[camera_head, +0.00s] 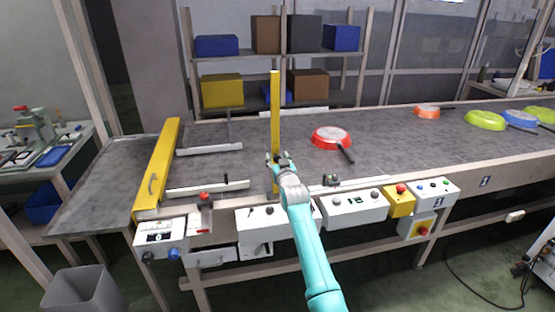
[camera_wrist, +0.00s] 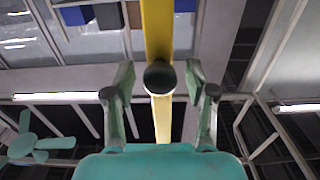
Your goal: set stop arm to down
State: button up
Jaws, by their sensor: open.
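The stop arm appears to be the narrow yellow bar (camera_head: 275,105), which stands upright at the near edge of the conveyor (camera_head: 255,158). In the wrist view the yellow bar (camera_wrist: 158,30) runs from top to bottom, with a dark round knob (camera_wrist: 159,77) on it. My gripper (camera_head: 279,158) is at the lower part of the bar. It is open, with its fingers (camera_wrist: 159,88) on either side of the knob and a gap visible on each side. The bar's foot is partly hidden behind my gripper and arm.
A wide yellow gate (camera_head: 158,168) crosses the belt at left. A red pan (camera_head: 328,134) lies right of the bar; several more pans lie farther right. White control boxes (camera_head: 353,206) and a yellow button box (camera_head: 399,201) line the front edge. A grey bin (camera_head: 82,293) stands at lower left.

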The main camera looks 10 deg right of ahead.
grip_shut()
jog(key=shift+w, duration=0.15)
